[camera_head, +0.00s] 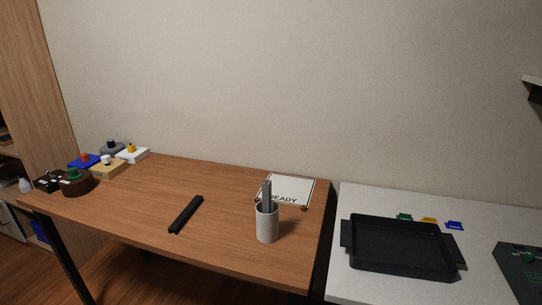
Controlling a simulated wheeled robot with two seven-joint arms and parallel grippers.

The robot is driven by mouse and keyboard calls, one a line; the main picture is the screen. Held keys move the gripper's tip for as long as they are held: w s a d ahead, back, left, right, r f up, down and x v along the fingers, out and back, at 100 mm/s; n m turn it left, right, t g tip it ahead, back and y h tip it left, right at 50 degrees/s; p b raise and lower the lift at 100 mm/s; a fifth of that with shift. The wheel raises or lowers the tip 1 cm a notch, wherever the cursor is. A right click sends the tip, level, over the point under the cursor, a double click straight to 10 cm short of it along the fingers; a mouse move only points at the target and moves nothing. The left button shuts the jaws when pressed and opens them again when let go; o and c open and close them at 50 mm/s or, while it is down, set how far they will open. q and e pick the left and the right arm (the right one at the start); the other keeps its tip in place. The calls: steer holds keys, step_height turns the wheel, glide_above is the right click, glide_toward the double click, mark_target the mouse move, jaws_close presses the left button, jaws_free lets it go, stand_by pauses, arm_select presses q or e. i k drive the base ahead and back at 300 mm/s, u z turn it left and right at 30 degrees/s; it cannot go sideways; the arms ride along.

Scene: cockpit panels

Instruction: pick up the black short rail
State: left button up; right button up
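The black short rail (186,214) lies flat on the wooden table (230,245), near the middle of the table's front half. It is a slim dark bar, tilted so that its far end points slightly right. The tabletop around it is bare and nothing touches it. Neither of my grippers shows in the head view.
A white cup (267,226) with grey sticks stands right of the rail, before a READY sign (291,190). Several coloured button boxes (107,168) crowd the table's left end. A black tray (400,247) sits on the white table (345,284) at right.

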mark_target(181, 221)
steer(key=u, duration=1.9)
steer(key=i, duration=2.75)
steer(key=z, duration=3.15)
